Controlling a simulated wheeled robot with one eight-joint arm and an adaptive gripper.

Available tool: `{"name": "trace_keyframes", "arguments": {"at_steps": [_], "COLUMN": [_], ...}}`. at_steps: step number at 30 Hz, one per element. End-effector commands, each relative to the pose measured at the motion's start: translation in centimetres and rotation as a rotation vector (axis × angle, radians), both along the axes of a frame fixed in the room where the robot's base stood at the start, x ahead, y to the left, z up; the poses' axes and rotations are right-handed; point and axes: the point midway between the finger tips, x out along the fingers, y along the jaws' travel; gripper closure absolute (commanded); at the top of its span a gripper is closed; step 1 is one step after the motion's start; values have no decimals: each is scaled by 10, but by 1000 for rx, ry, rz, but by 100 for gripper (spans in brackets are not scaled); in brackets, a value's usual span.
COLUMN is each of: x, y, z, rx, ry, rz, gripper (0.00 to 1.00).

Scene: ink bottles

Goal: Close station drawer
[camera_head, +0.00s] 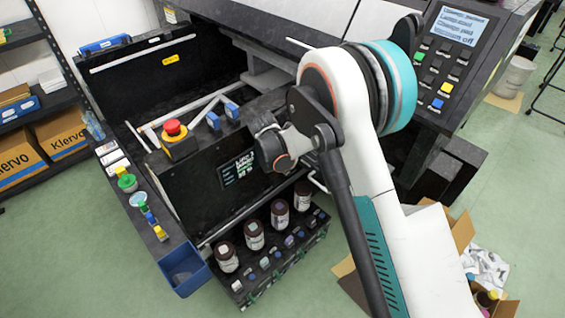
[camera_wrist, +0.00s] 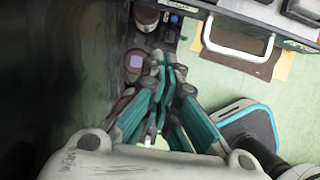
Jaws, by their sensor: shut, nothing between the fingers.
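The station drawer (camera_head: 285,268) is pulled out low at the front of the dark station (camera_head: 200,180) in the head view. Several dark ink bottles (camera_head: 254,236) with white labels stand upright in a row in it, with small coloured items in front of them. In the wrist view one bottle (camera_wrist: 146,18) shows at the top. My gripper (camera_wrist: 161,62) is shut and empty, its fingertips pointing towards the bottle row. I cannot tell whether they touch the drawer. In the head view my own arm hides the fingertips.
A pale handle (camera_wrist: 238,48) on a dark front stands to the right of my fingers in the wrist view. A blue bin (camera_head: 185,270) hangs left of the drawer. A red emergency button (camera_head: 172,128) sits above. Open cardboard boxes (camera_head: 462,225) lie on the floor at right.

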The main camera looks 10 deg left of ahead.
Motion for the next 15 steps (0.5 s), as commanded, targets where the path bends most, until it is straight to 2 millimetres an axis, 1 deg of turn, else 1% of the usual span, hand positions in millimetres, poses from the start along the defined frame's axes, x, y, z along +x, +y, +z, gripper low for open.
{"name": "trace_keyframes", "arguments": {"at_steps": [1, 6, 9, 15], "x": [4, 13, 26, 41], "y": [-3, -10, -21, -32], "z": [-13, -43, -41, -40], "rx": [0, 0, -1, 0], "ry": [0, 0, 0, 0], "rz": [-1, -1, -4, -1], "gripper": [100, 100, 100, 100]}}
